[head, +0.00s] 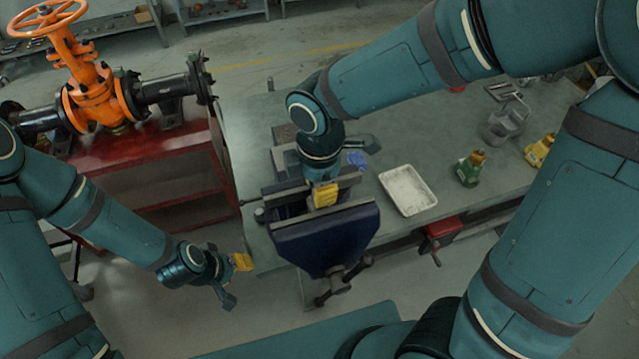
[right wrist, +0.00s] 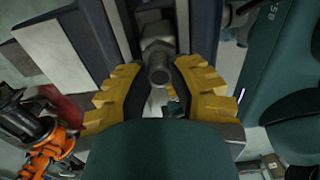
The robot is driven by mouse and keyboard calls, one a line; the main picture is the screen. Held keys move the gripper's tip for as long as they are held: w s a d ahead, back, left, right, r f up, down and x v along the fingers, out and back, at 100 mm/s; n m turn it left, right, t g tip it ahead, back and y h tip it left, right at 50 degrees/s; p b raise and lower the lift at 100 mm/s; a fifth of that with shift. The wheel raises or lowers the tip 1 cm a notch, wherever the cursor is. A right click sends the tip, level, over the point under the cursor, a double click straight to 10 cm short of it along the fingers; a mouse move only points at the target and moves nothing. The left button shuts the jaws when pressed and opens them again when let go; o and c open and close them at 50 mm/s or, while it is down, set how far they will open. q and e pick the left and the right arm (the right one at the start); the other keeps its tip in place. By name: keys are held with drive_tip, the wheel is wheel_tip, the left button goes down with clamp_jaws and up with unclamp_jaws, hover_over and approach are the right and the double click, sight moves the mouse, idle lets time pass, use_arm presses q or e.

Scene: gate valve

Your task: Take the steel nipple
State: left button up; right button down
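The steel nipple (right wrist: 159,70) is a short grey tube pointing at the camera in the right wrist view, with a grey block-like metal part behind it. It sits between the jaws of the blue bench vise (head: 328,238). My right gripper (head: 326,195) is over the vise, and its yellow fingers (right wrist: 160,92) stand either side of the nipple, with a narrow gap seeming to show. In the head view the gripper hides the nipple. My left gripper (head: 243,262) hangs left of the bench, away from the vise; its finger opening is unclear.
The bench (head: 250,130) carries a white tray (head: 408,190), a green bottle (head: 470,168), a yellow bottle (head: 540,150) and a grey metal container (head: 507,122). An orange gate valve (head: 95,95) stands on a red stand (head: 150,150) at the left.

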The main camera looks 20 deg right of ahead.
drive_tip(key=shift+r+p, duration=0.5)
drive_tip(key=shift+r, duration=0.05)
idle(1.1)
drive_tip(key=shift+r+p, duration=2.15)
drive_tip(key=shift+r, duration=0.35)
drive_tip(key=shift+r+p, duration=0.95)
drive_tip(key=shift+r, duration=0.3)
